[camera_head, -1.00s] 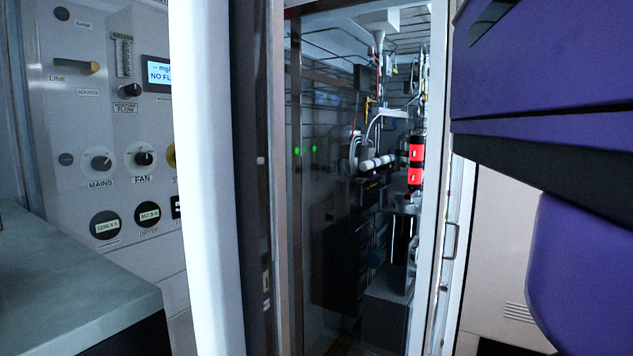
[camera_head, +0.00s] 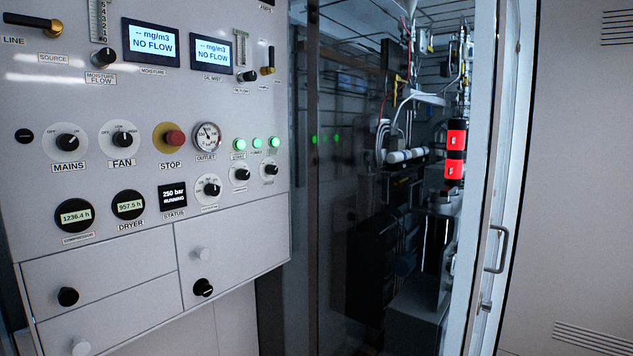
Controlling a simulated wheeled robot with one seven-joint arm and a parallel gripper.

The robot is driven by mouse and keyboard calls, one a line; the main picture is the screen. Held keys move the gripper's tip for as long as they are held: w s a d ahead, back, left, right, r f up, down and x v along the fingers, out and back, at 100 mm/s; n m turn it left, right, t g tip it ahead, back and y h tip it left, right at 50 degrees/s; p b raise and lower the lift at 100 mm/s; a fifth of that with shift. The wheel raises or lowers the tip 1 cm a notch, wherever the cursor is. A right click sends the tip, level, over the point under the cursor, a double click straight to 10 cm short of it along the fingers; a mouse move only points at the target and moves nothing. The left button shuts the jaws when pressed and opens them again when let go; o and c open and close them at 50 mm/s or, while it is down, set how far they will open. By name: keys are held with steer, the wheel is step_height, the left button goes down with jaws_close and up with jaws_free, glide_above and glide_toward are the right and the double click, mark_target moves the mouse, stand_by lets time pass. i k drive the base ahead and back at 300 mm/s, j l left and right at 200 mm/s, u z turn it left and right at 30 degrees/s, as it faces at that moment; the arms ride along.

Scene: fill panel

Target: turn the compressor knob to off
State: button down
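The grey control panel (camera_head: 110,95) fills the left of the view. A black knob on a white dial (camera_head: 208,187) sits right of the status display; the label below it is too small to read, so I cannot tell whether it is the compressor knob. Two smaller knobs, one at left (camera_head: 241,174) and one at right (camera_head: 270,169), sit under green lights. The status display (camera_head: 173,198) reads 250 bar, running. A round hour meter (camera_head: 74,215) reading 1236.4 h has a small label resembling "compressor". My gripper is not in view.
The mains knob (camera_head: 67,141), fan knob (camera_head: 122,138) and red stop button (camera_head: 173,138) sit in the row above. Drawers (camera_head: 100,275) lie below the panel. A glass door (camera_head: 330,230) and a metal handle (camera_head: 497,250) stand to the right.

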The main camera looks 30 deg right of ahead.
mark_target(241, 174)
steer(key=j+z, duration=0.15)
steer(key=z, duration=0.25)
steer(key=i+l+u, duration=0.3)
steer(key=i+l, duration=0.15)
steer(key=i+l+u, duration=0.3)
steer(key=l, duration=0.35)
steer(key=i, duration=0.1)
